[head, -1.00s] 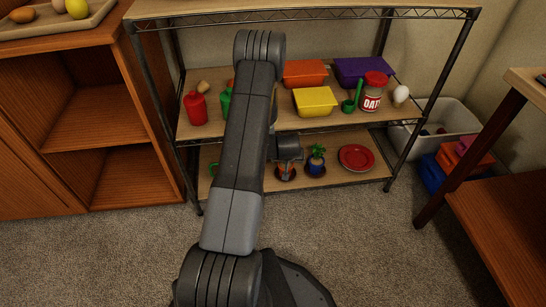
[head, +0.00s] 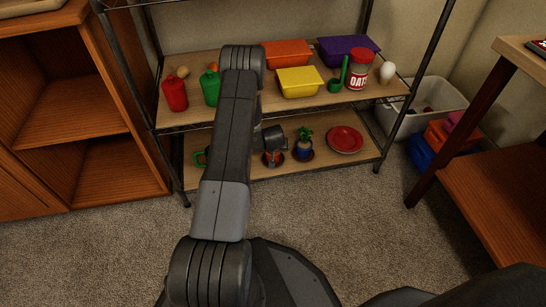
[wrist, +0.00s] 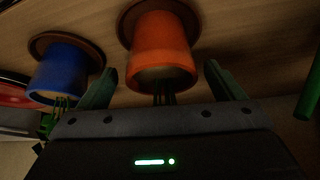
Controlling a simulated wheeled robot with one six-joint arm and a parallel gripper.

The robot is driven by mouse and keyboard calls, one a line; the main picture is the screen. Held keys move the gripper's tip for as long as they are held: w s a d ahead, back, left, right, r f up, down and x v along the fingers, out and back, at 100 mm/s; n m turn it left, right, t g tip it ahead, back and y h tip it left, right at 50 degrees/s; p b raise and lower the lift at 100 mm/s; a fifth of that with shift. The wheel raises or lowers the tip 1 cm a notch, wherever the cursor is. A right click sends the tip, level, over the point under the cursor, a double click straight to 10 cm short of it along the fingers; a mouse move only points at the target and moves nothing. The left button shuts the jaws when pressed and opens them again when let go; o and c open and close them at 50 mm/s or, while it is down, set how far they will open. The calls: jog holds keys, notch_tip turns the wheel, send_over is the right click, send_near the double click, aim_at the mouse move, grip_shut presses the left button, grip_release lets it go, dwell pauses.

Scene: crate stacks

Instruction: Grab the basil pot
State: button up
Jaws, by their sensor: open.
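Two potted plants stand on the lower rack shelf. One is an orange pot (head: 274,159) on a brown saucer, also in the wrist view (wrist: 163,45), where it appears inverted with thin green stems. The other is a blue pot (head: 304,150) with a green plant, left of it in the wrist view (wrist: 62,72). I cannot tell for sure which plant is basil. My gripper (wrist: 161,70) is open, its fingers on either side of the orange pot's lower part in the picture. Contact with the pot is not clear. In the head view my wrist covers the orange pot's plant.
A red plate (head: 345,139) lies right of the pots; a green handled item (head: 200,158) stands left. The upper shelf (head: 235,112) above holds bottles, coloured tubs and an oats jar (head: 361,70). A rack post (head: 398,120) stands right. Carpet in front is clear.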

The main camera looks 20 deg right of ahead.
jog(key=b+x, duration=0.1)
jog(key=x, duration=0.2)
jog(key=shift+a+f, duration=0.1)
jog(key=shift+f, duration=0.15)
jog(key=shift+r, duration=0.15)
jog(key=c, duration=1.2)
jog(key=shift+c, duration=0.2)
